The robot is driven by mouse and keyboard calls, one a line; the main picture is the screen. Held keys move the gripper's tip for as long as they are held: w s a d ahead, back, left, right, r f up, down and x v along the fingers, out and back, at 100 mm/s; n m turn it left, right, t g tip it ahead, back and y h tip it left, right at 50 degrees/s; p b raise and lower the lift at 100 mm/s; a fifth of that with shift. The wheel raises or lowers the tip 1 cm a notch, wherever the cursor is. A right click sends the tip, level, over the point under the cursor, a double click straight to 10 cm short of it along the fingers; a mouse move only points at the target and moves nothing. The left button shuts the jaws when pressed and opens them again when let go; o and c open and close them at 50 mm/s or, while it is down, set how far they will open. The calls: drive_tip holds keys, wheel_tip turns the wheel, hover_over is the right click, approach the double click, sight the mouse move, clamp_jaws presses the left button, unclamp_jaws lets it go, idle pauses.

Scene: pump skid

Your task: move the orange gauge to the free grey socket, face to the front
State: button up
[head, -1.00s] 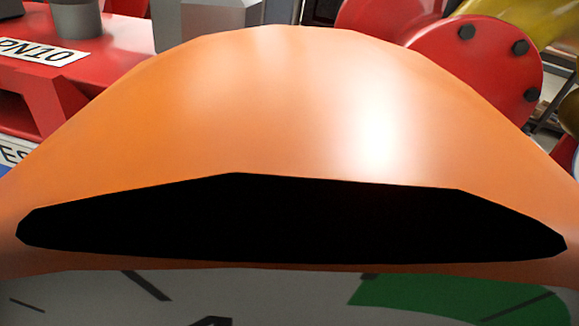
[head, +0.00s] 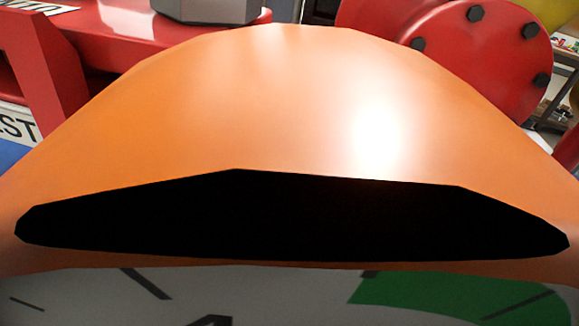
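The orange gauge (head: 250,100) fills most of the head view, very close to the camera. Its rounded orange housing is on top, with a black area across its middle. A strip of its white dial with dark marks and a green band (head: 400,292) shows along the bottom edge. The gauge keeps the same place in the picture while the background shifts, so it moves with my arm. My gripper is not visible. A grey angular block (head: 207,10) stands on the red structure at the top; I cannot tell whether it is a socket. No free grey socket can be made out.
A red beam (head: 110,42) with a white label runs across the top left. A red round flange with dark bolts (head: 485,70) is at the upper right, with a yellow part behind it. A white sign with dark letters (head: 18,125) is at the left edge. The gauge hides the middle.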

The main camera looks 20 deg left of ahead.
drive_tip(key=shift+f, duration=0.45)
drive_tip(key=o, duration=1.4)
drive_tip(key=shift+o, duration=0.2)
